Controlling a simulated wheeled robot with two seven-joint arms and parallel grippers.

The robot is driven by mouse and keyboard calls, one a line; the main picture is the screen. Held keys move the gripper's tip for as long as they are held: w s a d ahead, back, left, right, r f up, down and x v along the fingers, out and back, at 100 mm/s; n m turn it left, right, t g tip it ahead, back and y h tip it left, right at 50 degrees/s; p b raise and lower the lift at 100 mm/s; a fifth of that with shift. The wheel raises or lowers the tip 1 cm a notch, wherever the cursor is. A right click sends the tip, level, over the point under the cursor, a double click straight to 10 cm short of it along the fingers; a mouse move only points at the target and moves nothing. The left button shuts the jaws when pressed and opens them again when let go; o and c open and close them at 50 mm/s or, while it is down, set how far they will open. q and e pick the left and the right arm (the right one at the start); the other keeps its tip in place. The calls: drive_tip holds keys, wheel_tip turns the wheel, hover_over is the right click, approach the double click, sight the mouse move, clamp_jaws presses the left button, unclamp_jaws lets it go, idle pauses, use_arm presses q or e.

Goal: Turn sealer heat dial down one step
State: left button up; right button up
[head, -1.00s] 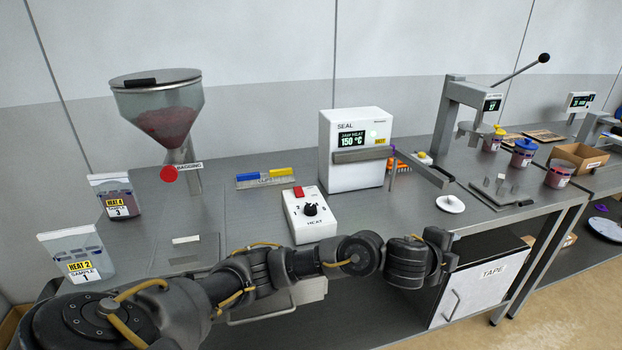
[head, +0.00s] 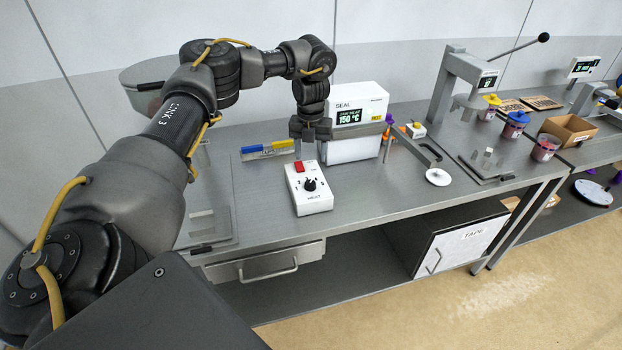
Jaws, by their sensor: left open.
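The white heat control box (head: 308,199) lies on the grey bench, with a black heat dial (head: 310,184) on its top face and a red switch above the dial. The white sealer (head: 362,108) stands behind it, its display reading 150 °C. My left gripper (head: 311,150) points down just behind the box, in front of the sealer's left side. The dial's step numbers are too small to read now. My right gripper does not show.
A blue and yellow bar (head: 267,150) lies left of the sealer. A white round disc (head: 438,177) lies to the right.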

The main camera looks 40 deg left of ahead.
sight(310, 183)
use_arm(q)
wheel_tip(310, 183, down, 10)
drive_tip(key=p, duration=0.2)
drive_tip(key=shift+s+r+p, duration=0.1)
drive_tip(key=shift+r+p, duration=0.05)
drive_tip(key=shift+p, duration=0.2)
drive_tip(key=shift+a+f, duration=0.1)
drive_tip(key=shift+f, duration=0.45)
drive_tip(key=c, duration=1)
